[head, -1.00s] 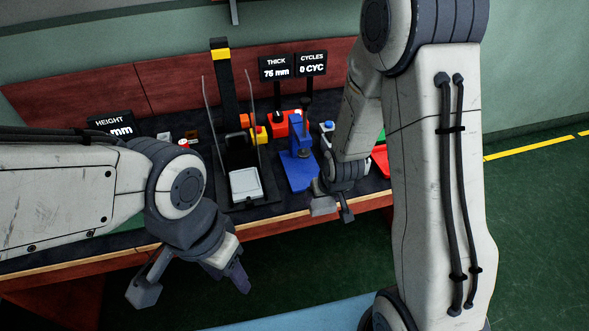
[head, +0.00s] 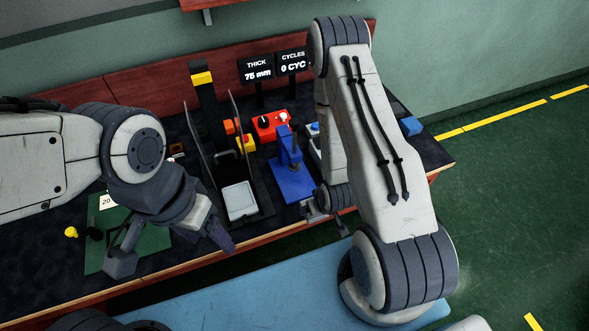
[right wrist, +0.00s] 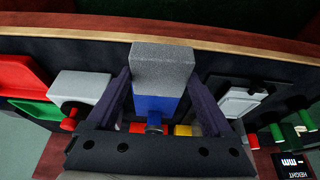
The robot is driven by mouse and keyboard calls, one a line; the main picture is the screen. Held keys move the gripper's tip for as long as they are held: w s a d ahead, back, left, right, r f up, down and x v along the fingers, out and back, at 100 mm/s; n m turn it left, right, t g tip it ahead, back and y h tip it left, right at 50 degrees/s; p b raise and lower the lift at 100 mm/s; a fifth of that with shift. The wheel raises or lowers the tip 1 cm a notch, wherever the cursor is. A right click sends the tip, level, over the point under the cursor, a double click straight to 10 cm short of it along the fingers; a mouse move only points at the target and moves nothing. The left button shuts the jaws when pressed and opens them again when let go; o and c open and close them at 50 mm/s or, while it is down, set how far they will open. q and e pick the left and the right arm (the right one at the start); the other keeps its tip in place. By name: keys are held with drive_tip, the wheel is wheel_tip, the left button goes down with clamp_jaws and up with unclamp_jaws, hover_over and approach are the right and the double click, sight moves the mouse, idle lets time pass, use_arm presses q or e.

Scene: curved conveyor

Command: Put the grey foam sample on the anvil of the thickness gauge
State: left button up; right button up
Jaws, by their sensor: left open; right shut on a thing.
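The grey foam sample (right wrist: 165,66) is a grey block between the two fingers of my right gripper in the right wrist view. My right gripper (right wrist: 162,82) is shut on it. In the head view my right gripper (head: 327,216) is by the bench's front edge, just right of a blue stand (head: 292,184), and the foam is hard to make out there. The blue stand, with an upright column, looks like the thickness gauge; blue (right wrist: 155,104) also shows behind the foam in the right wrist view. My left gripper (head: 172,248) is open and empty over the bench's front edge.
A black tower device with a white pad (head: 239,201) stands left of the blue stand. A red control box (head: 270,125) and the THICK display (head: 257,70) are behind. A green mat (head: 150,240) lies at the left. My right forearm covers part of the bench's right side.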

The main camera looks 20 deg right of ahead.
sight(296, 168)
drive_tip(key=s, duration=0.1)
drive_tip(key=s+p, duration=0.1)
drive_tip(key=shift+s+r, duration=0.3)
drive_tip(key=shift+f, duration=0.15)
drive_tip(key=w+b, duration=0.5)
drive_tip(key=shift+w+a+f, duration=0.1)
drive_tip(key=shift+w+f, duration=0.15)
drive_tip(key=shift+f, duration=0.05)
drive_tip(key=w+b, duration=0.2)
drive_tip(key=b, duration=0.6)
drive_tip(key=w, duration=0.2)
drive_tip(key=w+p, duration=0.1)
drive_tip(key=w, duration=0.1)
drive_tip(key=w+p, duration=0.1)
drive_tip(key=w, duration=0.1)
drive_tip(key=shift+a+r, duration=0.15)
drive_tip(key=shift+r, duration=0.25)
drive_tip(key=shift+w, duration=0.65)
drive_tip(key=w+p, duration=0.1)
drive_tip(key=w, duration=0.2)
drive_tip(key=shift+s+f+b, duration=0.15)
drive_tip(key=shift+f+b, duration=0.65)
use_arm(q)
wheel_tip(296, 168, down, 9)
drive_tip(key=shift+f, duration=0.15)
